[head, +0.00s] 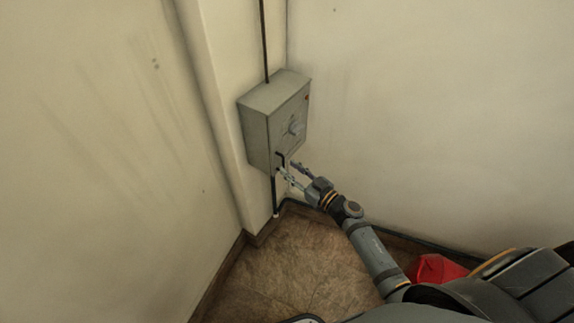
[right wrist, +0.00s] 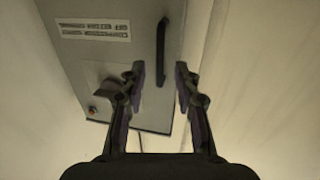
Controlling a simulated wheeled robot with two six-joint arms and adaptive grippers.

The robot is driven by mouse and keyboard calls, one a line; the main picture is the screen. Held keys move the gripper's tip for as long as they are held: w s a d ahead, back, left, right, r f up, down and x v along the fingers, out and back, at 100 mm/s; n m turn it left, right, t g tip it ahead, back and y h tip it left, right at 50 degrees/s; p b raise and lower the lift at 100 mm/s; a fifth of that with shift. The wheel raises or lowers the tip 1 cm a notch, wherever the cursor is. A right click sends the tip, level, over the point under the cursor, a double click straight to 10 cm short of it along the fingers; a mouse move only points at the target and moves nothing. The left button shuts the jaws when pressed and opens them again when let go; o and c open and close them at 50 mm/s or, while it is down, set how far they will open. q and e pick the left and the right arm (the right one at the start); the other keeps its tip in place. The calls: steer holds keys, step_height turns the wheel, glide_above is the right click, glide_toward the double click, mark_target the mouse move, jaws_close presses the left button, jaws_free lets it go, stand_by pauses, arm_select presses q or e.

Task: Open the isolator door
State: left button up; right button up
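The isolator is a grey box (head: 268,122) on the wall in the corner, with its door shut. It has a round knob (head: 296,127) and a small red light on its front. A black bar handle (right wrist: 162,52) sits near one edge of the door in the right wrist view. My right gripper (head: 285,170) is at the lower front of the box, close to the handle. Its fingers (right wrist: 160,80) are apart, with the handle's end between them in the picture; I cannot tell whether they touch it. My left gripper is not in view.
A black cable (head: 264,40) runs down the wall into the box, and another pipe leaves below it. A red object (head: 436,269) lies on the floor at lower right. The brown floor (head: 290,265) below the box is clear.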

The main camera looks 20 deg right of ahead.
steer(key=x, duration=0.2)
steer(key=shift+w+a, duration=0.1)
steer(key=shift+w, duration=0.15)
steer(key=shift+c, duration=0.3)
jaws_close()
